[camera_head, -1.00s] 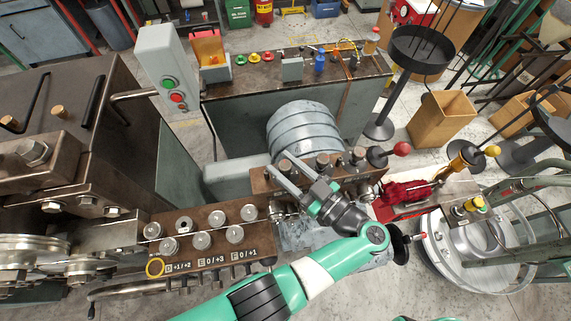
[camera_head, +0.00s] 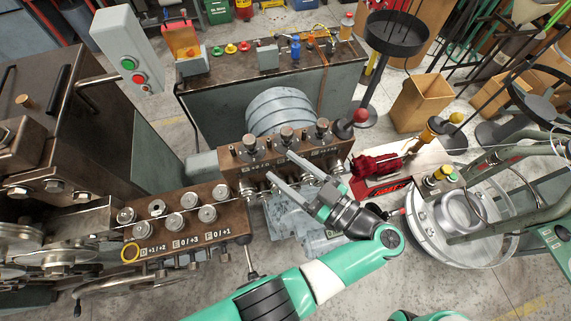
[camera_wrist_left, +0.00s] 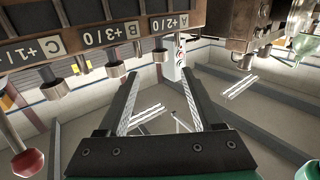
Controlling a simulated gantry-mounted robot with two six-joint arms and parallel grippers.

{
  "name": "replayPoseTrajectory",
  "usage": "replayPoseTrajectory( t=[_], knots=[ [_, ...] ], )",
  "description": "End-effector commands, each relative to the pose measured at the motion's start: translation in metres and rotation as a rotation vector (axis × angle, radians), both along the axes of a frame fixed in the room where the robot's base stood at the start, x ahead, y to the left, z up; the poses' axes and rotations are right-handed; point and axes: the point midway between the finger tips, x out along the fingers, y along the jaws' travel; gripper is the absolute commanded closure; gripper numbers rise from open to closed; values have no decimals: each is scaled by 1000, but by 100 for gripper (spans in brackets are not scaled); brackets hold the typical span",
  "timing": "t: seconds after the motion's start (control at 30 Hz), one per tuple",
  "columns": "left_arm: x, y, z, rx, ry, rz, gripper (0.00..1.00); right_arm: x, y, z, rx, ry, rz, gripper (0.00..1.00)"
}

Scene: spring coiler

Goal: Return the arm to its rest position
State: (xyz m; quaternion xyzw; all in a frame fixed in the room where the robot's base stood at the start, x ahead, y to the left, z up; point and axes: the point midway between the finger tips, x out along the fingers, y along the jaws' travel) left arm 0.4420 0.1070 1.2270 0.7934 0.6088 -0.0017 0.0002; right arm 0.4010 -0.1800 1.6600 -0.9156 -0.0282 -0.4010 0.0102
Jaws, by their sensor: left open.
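My left arm, green and white, comes in from the bottom of the head view. Its gripper (camera_head: 279,169) is open and empty, its two grey fingers spread in front of the dark block with upright knobs (camera_head: 285,150). In the left wrist view the open gripper (camera_wrist_left: 162,76) has nothing between its fingers. My right gripper is not in view; only a bit of green shows at the bottom edge of the head view.
A brown block with round knobs (camera_head: 190,227) and labels lies left of my arm. A red clamp-like device (camera_head: 376,163) and a round metal drum (camera_head: 465,213) stand to the right. A control post (camera_head: 127,52) stands at the back left. Open floor shows at the lower right.

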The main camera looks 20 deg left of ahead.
Motion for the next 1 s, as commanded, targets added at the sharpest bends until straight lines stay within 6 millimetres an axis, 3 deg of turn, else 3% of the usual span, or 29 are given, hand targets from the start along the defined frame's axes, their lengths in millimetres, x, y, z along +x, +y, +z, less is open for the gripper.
replayPoseTrajectory(
  t=[0.6, 0.73, 0.87, 0.97, 1.0],
  knots=[
    [-1, -1, 0, 0, 0, 3, 33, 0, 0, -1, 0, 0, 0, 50],
    [14, 1, 12, -9, -80, -43, 33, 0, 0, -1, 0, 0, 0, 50],
    [62, 7, 65, -22, -361, -208, 33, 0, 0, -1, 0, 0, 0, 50],
    [97, 11, 142, 8, -669, -402, 33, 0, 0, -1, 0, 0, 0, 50],
    [105, 12, 177, 36, -787, -487, 33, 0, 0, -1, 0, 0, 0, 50]
  ],
)
